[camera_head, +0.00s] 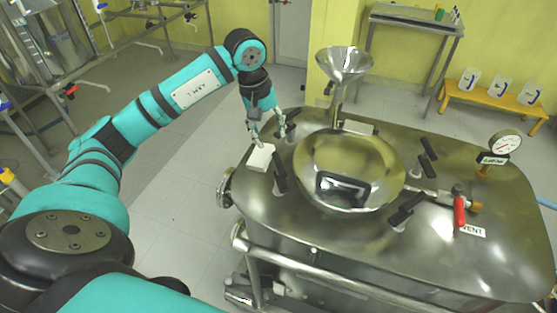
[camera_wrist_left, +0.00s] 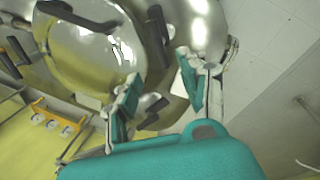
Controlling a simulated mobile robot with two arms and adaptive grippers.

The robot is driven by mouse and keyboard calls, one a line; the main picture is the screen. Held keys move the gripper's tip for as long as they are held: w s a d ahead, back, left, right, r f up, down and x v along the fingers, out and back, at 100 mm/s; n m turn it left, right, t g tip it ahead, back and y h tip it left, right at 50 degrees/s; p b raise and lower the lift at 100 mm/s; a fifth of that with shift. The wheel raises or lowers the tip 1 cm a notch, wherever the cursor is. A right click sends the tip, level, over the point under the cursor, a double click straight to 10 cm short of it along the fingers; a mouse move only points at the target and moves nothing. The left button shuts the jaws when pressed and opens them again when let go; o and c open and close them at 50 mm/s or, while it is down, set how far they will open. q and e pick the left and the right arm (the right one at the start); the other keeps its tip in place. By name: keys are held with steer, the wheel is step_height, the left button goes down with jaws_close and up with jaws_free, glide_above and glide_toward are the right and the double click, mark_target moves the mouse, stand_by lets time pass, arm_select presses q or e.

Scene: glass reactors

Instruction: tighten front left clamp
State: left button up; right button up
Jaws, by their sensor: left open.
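The front left clamp (camera_head: 279,174) has a black handle that stands up beside the round polished lid (camera_head: 378,163) on the steel reactor top. My left gripper (camera_head: 268,138) is open and empty in the head view, pointing down just behind and left of this clamp. The back left clamp (camera_head: 291,124) is close to its right finger. In the left wrist view the open fingers (camera_wrist_left: 160,72) are spread near the lid's rim (camera_wrist_left: 136,50). One black clamp handle (camera_wrist_left: 155,111) shows near the left finger, another (camera_wrist_left: 157,27) farther up. I cannot tell whether the fingers touch anything. My right gripper is not in view.
A white block (camera_head: 261,157) lies at the reactor's left edge, below the gripper. A steel funnel (camera_head: 343,65) stands behind the lid. Two more clamps (camera_head: 428,158) (camera_head: 407,211), a red-handled vent valve (camera_head: 460,208) and a gauge (camera_head: 505,144) are on the right.

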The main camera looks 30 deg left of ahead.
mark_target(278, 160)
arm_select(q)
steer(key=f+p, duration=0.1)
steer(key=f, duration=0.3)
steer(key=w+d+f, duration=0.1)
steer(key=f, duration=0.2)
steer(key=f+p, duration=0.1)
steer(key=f, duration=0.3)
steer(key=shift+w+d+f+p, duration=0.3)
steer(key=shift+w, duration=0.1)
jaws_close()
